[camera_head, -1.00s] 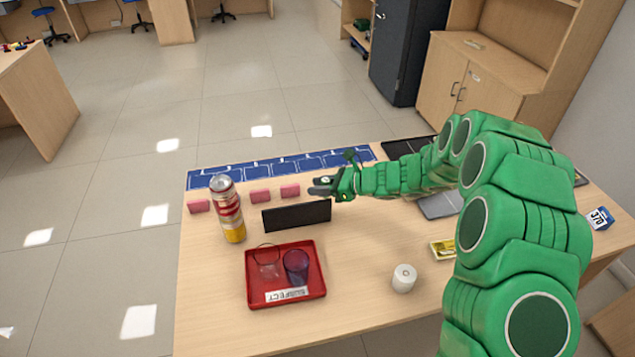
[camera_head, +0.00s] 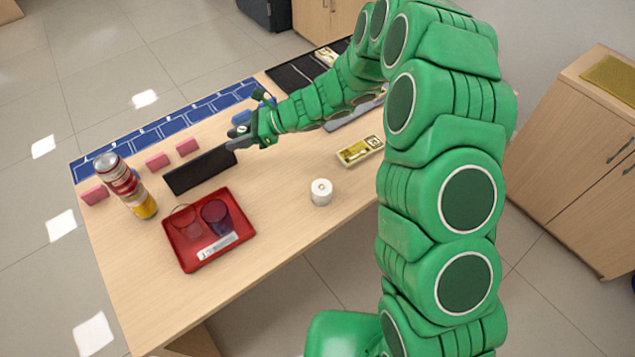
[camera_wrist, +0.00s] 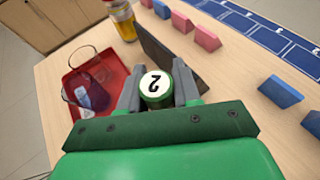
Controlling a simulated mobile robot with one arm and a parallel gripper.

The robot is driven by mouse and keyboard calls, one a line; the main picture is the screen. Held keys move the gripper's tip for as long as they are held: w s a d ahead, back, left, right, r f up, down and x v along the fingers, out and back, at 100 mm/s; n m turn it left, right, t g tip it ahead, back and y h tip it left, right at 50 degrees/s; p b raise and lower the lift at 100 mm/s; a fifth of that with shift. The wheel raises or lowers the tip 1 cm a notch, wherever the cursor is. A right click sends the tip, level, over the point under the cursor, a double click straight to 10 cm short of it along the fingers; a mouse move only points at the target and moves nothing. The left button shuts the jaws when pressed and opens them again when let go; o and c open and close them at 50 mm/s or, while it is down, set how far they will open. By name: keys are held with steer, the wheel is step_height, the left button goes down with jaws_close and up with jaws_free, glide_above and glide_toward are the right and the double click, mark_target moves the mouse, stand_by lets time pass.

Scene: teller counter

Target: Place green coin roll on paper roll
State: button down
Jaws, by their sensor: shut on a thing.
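The green coin roll (camera_wrist: 157,90) has a white end marked "2". It sits between the grey fingers of my gripper (camera_wrist: 158,86), which is shut on it. In the head view my gripper (camera_head: 240,136) is above the table, by the right end of the black upright panel; the coin roll is hardly visible there. The white paper roll (camera_head: 321,192) stands upright on the table in the head view, to the right of and nearer than my gripper. The paper roll is not visible in the wrist view.
The black panel (camera_head: 200,170) stands close to my gripper. A red tray (camera_head: 180,255) holds two cups. A yellow box (camera_head: 360,150) lies behind the paper roll. The table (camera_head: 275,225) around the paper roll is clear.

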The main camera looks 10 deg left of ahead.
steer(key=s+d, duration=0.2)
steer(key=d, duration=1)
glide_above(316, 188)
steer(key=shift+g, duration=0.3)
steer(key=shift+a+f, duration=0.1)
steer(key=shift+f, duration=3.4)
steer(key=shift+f, duration=0.15)
steer(key=c, duration=0.8)
jaws_free()
steer(key=shift+r, duration=0.2)
steer(key=v, duration=1.2)
steer(key=shift+s+n, duration=0.1)
steer(key=shift+n, duration=0.2)
